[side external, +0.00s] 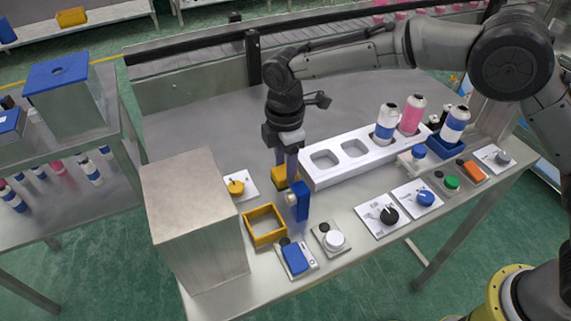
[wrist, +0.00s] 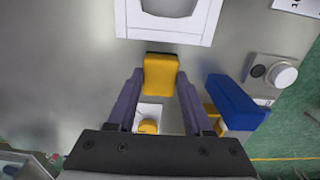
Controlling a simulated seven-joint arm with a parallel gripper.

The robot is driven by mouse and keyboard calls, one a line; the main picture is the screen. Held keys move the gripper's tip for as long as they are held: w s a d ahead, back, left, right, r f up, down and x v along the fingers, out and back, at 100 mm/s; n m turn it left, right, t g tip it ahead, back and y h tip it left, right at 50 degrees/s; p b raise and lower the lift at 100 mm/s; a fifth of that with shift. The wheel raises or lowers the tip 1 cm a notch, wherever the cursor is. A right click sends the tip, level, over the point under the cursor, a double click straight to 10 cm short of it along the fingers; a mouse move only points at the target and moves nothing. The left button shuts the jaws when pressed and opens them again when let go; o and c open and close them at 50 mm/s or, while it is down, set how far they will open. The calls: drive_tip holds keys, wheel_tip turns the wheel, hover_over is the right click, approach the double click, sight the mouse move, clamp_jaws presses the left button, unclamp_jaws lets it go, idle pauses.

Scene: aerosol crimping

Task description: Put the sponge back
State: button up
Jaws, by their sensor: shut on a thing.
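The sponge (wrist: 161,75) is a yellow block between the two fingers of my gripper (wrist: 160,82) in the wrist view. My gripper is shut on it. In the side external view the sponge (side external: 279,176) shows partly behind my gripper's fingers (side external: 290,165), just left of the white rack's near end. Its exact height above the table is hard to tell. An open yellow tray (side external: 251,236) lies on the table, nearer the front edge than the sponge, and looks empty. In the wrist view the tray (wrist: 211,114) is mostly hidden by my right finger and a blue block.
The upright blue block (side external: 302,203) stands close to the tray's right side. A grey metal box (side external: 195,220) is left of the tray. A yellow knob (side external: 235,187) on a white plate lies behind it. The white rack (side external: 375,155) holds cans. Switches and dials line the front edge.

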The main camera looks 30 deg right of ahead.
drive_tip(key=o, duration=1.2)
wheel_tip(320, 180, up, 12)
drive_tip(key=shift+r, duration=0.15)
